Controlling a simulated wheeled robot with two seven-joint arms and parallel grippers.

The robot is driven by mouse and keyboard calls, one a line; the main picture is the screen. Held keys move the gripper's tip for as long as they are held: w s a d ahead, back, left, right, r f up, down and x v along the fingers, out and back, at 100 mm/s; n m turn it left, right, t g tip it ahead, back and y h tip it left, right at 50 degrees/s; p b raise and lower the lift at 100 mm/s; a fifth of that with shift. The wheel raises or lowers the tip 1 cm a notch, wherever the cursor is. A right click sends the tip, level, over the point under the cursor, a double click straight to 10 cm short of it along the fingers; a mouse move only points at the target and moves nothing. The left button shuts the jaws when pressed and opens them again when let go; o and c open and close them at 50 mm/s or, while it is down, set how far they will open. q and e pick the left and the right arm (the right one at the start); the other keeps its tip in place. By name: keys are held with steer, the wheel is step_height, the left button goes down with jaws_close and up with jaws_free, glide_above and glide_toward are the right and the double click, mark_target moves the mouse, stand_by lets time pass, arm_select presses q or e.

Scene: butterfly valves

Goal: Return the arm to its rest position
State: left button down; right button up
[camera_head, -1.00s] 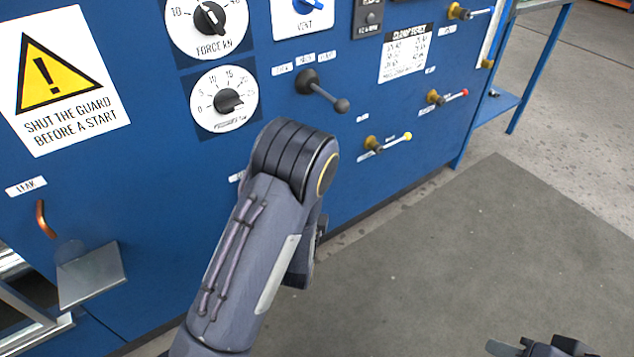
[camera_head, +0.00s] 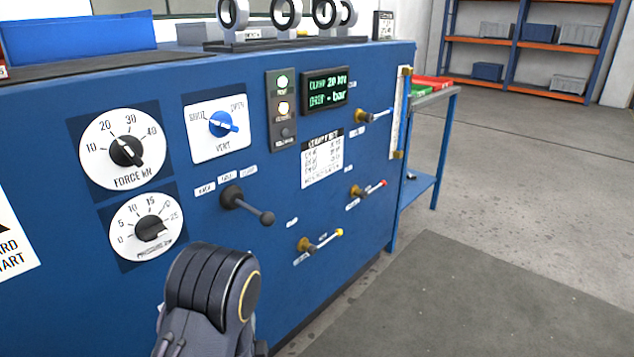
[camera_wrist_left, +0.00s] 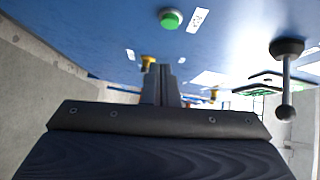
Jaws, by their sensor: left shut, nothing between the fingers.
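My left gripper (camera_wrist_left: 163,72) shows in the left wrist view with its two fingers together and nothing between them. It points along the blue panel (camera_wrist_left: 100,30), apart from the black ball-ended lever (camera_wrist_left: 287,80) at the right. In the head view only a dark grey joint of my left arm (camera_head: 210,290) shows at the bottom, in front of the panel. The left gripper itself is outside the head view. My right gripper is not in view.
The blue cabinet (camera_head: 60,190) carries dials, a blue vent knob (camera_head: 222,123), a black lever (camera_head: 246,204) and small brass valves with coloured tips. A green button (camera_wrist_left: 170,18) shows in the wrist view. Open grey floor (camera_head: 500,240) lies to the right, with shelves (camera_head: 520,45) behind.

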arm_select(q)
steer(key=s+a+r+n+g+h, duration=0.2)
steer(key=s+r+n+g+h, duration=0.35)
steer(key=n, duration=0.65)
steer(key=s+r+n+g, duration=0.3)
steer(key=s, duration=0.8)
steer(key=s+r+n+g, duration=0.2)
steer(key=s+r+g, duration=0.15)
steer(key=s, duration=0.65)
step_height(320, 180, up, 33)
steer(key=p, duration=3.3)
steer(key=shift+s+r+t, duration=0.15)
steer(key=shift+s+t, duration=0.15)
steer(key=shift+s, duration=0.1)
steer(key=shift+d, duration=0.1)
